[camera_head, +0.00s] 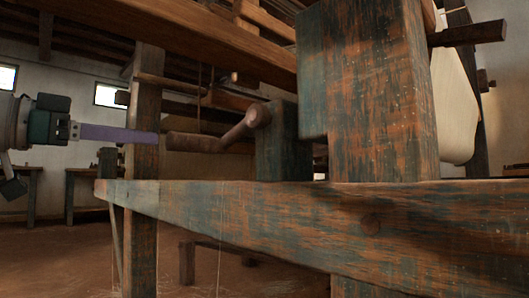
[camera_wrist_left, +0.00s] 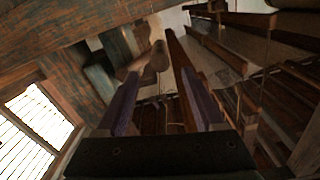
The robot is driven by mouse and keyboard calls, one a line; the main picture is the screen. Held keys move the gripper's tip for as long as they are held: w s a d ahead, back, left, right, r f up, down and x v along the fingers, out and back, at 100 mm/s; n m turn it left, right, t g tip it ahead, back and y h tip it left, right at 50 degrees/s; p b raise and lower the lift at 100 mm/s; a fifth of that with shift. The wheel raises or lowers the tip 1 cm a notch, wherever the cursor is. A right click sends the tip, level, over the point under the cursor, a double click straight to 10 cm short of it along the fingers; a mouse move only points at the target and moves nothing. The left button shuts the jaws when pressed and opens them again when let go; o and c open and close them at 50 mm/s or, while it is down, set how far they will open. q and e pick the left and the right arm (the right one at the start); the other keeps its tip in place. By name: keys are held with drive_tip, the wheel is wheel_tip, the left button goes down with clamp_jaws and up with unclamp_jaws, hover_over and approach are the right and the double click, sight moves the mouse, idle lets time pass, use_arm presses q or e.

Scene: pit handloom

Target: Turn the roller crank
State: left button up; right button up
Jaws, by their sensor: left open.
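The roller crank (camera_head: 235,132) is a brown wooden crank at the end of the roller, beside a blue-green worn block (camera_head: 283,140). Its handle (camera_head: 192,143) points left, toward my gripper. My left gripper (camera_head: 158,138) comes in level from the left, its purple fingertips just short of or at the handle's end. In the left wrist view the fingers (camera_wrist_left: 160,80) are apart, and the crank handle (camera_wrist_left: 159,57) lies ahead between their lines. I cannot tell whether they touch it. My right gripper is not in view.
A thick weathered post (camera_head: 380,100) and a long sloping beam (camera_head: 300,220) of the loom stand close to the crank. Another post (camera_head: 143,200) stands behind my fingers. A wooden peg (camera_head: 468,34) and pale cloth (camera_head: 455,100) are at the right. Space left of the crank is open.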

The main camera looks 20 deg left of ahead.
sight(190, 144)
use_arm(q)
drive_tip(key=shift+b+x, duration=0.3)
drive_tip(key=shift+x, duration=4.65)
drive_tip(key=shift+f, duration=0.1)
drive_tip(key=shift+c, duration=0.3)
clamp_jaws()
